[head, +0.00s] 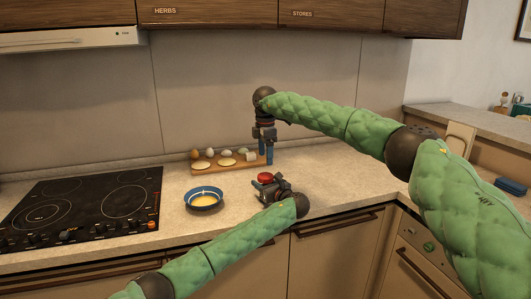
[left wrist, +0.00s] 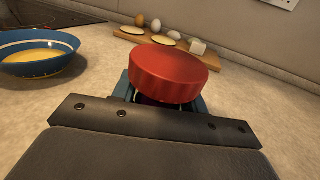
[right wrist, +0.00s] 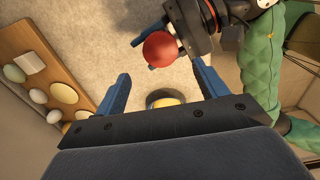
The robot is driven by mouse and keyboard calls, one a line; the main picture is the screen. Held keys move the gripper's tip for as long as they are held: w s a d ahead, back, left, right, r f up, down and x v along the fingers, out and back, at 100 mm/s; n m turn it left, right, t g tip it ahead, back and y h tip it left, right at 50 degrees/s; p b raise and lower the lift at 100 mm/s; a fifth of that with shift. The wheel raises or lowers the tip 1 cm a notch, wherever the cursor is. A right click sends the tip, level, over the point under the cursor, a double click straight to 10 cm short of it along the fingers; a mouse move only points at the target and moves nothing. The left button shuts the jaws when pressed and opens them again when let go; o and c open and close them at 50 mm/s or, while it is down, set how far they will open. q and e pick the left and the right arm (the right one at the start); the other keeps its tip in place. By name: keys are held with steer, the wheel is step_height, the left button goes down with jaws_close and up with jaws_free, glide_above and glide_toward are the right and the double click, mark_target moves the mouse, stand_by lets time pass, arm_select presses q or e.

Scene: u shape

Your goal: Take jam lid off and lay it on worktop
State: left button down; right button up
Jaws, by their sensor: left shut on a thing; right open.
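The red jam lid (head: 265,177) sits on top of what my left gripper (head: 265,186) holds. In the left wrist view the lid (left wrist: 172,75) is large and close, with the blue fingers below its rim. A dark strip of the jam jar (left wrist: 155,101) shows under it; the rest is hidden. My left gripper is shut on the jar. I cannot tell if the jar touches the worktop (head: 335,180). My right gripper (head: 265,156) is open, empty and pointing down, above and behind the lid. In the right wrist view the lid (right wrist: 160,49) lies beyond its fingertips.
A blue bowl (head: 204,191) with yellow contents stands left of the jar. A wooden board (head: 212,168) with eggs, pale rounds and a white block lies at the back wall. The black hob (head: 85,205) is at the left. Worktop to the right of the jar is clear.

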mark_target(266, 175)
step_height(266, 175, down, 8)
steer(key=shift+r, duration=0.2)
stand_by(0.3)
